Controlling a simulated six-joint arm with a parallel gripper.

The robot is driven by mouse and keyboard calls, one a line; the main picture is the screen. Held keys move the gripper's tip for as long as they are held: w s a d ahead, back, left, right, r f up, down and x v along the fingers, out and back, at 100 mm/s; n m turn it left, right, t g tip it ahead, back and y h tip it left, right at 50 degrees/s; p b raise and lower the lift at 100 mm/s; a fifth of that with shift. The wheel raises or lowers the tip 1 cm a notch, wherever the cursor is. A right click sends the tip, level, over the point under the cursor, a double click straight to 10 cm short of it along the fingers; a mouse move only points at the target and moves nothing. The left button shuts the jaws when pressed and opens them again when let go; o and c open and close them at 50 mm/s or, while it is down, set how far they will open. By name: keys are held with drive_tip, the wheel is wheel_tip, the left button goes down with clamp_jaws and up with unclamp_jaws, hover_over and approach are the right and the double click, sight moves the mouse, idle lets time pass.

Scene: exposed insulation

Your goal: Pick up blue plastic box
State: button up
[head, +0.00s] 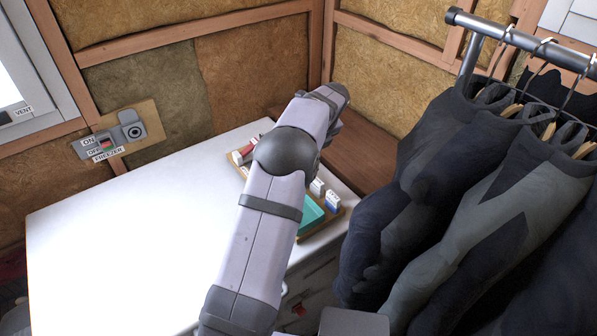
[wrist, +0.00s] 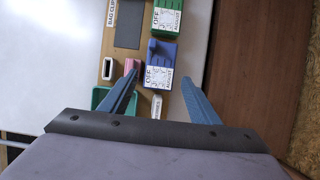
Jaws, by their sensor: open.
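The blue plastic box (wrist: 165,54) carries a white label with dark print and "OFF" on it. It sits on a wooden board (wrist: 119,52) in the wrist view. My gripper (wrist: 159,77) is open, with its two blue fingers pointing towards the box, one on each side of its near end. Whether the fingertips are level with the box or above it, I cannot tell. In the head view my arm hides the gripper, and I cannot surely pick out the blue box there.
A green box (wrist: 168,18) stands just beyond the blue one. A pink item (wrist: 131,66) lies close by the left finger. A teal tray (head: 311,214) sits on the board. Dark wetsuits (head: 480,190) hang at right.

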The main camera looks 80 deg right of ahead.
drive_tip(key=shift+p+x, duration=0.95)
drive_tip(key=shift+x, duration=0.65)
drive_tip(key=shift+p+x, duration=0.85)
drive_tip(key=shift+x, duration=1.25)
drive_tip(key=shift+w+d, duration=0.1)
drive_tip(key=shift+d, duration=0.05)
drive_tip(key=shift+r, duration=0.1)
drive_tip(key=c, duration=1)
